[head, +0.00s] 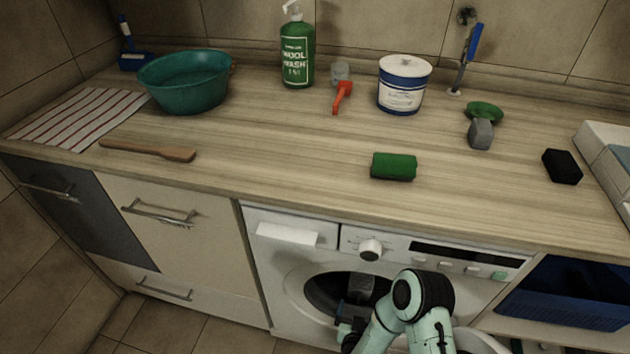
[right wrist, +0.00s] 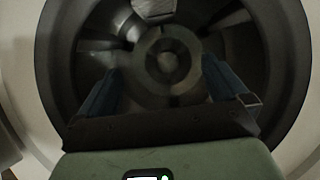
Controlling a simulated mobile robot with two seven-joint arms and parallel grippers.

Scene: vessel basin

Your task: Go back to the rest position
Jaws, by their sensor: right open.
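My right arm reaches up from the bottom of the head view. Its right gripper (head: 354,308) is at the round opening of the white washing machine (head: 284,268), in front of the dark drum (head: 322,290). In the right wrist view the two blue fingers of this gripper (right wrist: 162,82) stand wide apart. Nothing shows between them but the dark drum interior (right wrist: 165,58) beyond. The gripper is open and empty. My left gripper and left arm are not in view.
The counter above holds a teal basin (head: 186,84), a green bottle (head: 297,52), a white tub (head: 403,84), a green sponge (head: 393,166), a wooden spatula (head: 150,149) and a black block (head: 562,166). A blue crate (head: 566,290) stands right of the washer.

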